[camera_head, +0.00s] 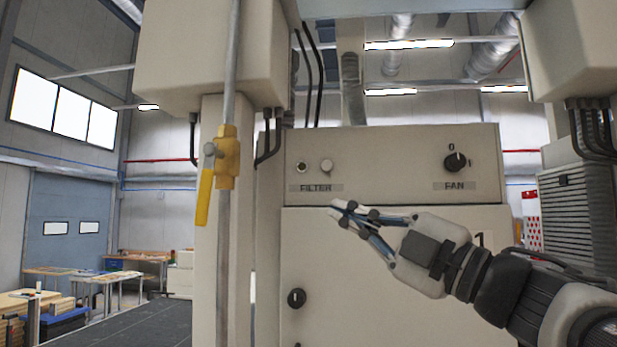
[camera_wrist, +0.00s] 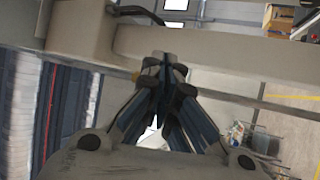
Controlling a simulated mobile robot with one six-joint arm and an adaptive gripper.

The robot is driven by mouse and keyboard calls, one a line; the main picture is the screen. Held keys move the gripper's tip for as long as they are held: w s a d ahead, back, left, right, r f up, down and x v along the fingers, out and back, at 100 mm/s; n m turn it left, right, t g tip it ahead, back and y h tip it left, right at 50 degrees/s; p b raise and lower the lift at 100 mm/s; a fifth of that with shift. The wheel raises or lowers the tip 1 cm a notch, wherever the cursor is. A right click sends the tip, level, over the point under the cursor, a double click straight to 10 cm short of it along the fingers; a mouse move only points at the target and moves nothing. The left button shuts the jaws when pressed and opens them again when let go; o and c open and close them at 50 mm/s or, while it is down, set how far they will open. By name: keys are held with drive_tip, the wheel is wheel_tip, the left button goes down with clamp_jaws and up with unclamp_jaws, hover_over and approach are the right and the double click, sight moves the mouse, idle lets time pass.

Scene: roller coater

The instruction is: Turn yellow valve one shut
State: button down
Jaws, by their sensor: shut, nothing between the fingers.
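The yellow valve (camera_head: 226,157) sits on a thin vertical grey pipe at the left of the head view. Its yellow lever (camera_head: 203,196) hangs down beside the pipe, nearly in line with it and slightly tilted. My gripper (camera_head: 338,208) is in front of the cabinet, to the right of the valve and a clear gap away from it. It points left, at about the height of the lever. Its fingers are shut with nothing between them, and the closed fingertips also show in the wrist view (camera_wrist: 163,60). A small yellowish bit shows beside the fingers there; I cannot tell what it is.
A beige cabinet stands behind my gripper, with a FILTER button panel (camera_head: 327,166), a FAN knob (camera_head: 456,162) and a lower black knob (camera_head: 296,298). Boxy housings with black cables (camera_head: 270,140) hang above. Tables (camera_head: 95,280) stand far left.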

drive_tip(key=s+a+r+n+g+y+p, duration=0.1)
drive_tip(key=s+a+n+g+y+p, duration=0.15)
drive_tip(key=n+g, duration=0.45)
drive_tip(key=n+g+h+p, duration=0.1)
drive_tip(key=n+g+p, duration=0.1)
drive_tip(key=g+p, duration=0.3)
approach(206, 184)
drive_tip(key=a+f, duration=0.2)
drive_tip(key=a, duration=0.5)
drive_tip(key=shift+s+d+r, duration=0.1)
drive_tip(key=shift+s+d, duration=0.1)
drive_tip(key=shift+s, duration=0.1)
drive_tip(key=shift+b, duration=0.5)
drive_tip(key=shift+a+y+b, duration=0.2)
drive_tip(key=shift+y+b, duration=0.05)
drive_tip(key=shift+b, duration=0.4)
